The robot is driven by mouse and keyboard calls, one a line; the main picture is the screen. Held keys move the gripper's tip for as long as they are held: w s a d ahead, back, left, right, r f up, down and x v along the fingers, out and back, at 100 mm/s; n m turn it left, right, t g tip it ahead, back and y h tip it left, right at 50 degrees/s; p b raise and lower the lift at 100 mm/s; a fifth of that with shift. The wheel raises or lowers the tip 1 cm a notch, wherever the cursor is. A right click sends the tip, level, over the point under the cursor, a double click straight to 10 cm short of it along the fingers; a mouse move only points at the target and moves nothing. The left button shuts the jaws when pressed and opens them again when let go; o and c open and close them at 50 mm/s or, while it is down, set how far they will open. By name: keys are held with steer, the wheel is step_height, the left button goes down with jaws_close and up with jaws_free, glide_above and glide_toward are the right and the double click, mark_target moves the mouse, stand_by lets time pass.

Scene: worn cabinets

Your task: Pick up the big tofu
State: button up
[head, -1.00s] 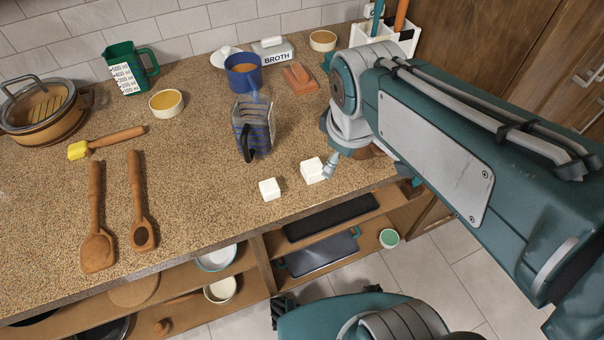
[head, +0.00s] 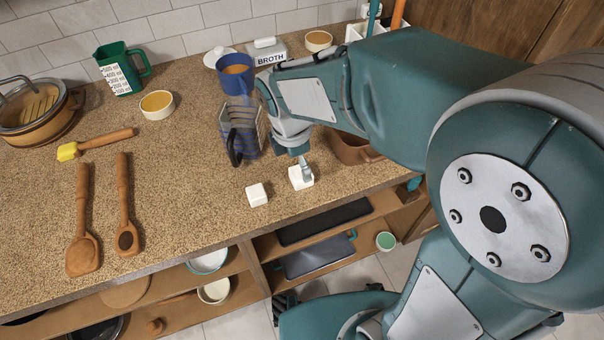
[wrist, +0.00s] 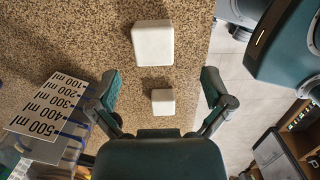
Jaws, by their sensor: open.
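Two white tofu blocks lie apart on the speckled counter. The big tofu (head: 299,184) is the right one in the head view; the small tofu (head: 257,194) is left of it. In the wrist view the big tofu (wrist: 153,44) is at the top, beyond my fingertips, and the small tofu (wrist: 162,102) shows lower, between the fingers. My gripper (head: 305,166) points down over the big tofu, and a finger overlaps its top edge; contact cannot be told. In the wrist view my gripper (wrist: 161,90) is open and empty.
A brown container (head: 352,148) is partly hidden behind my arm. The counter's front edge is close to the tofu. Wooden spoons (head: 82,250) lie left, with free counter between.

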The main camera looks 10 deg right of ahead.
mark_target(299, 172)
steer(key=f, duration=0.3)
steer(key=w+f, duration=0.1)
steer(key=f, duration=0.1)
steer(key=shift+d+f, duration=0.15)
steer(key=shift+f, duration=0.25)
steer(key=shift+d, duration=0.1)
steer(key=shift+c, duration=0.6)
steer(key=c, duration=1.1)
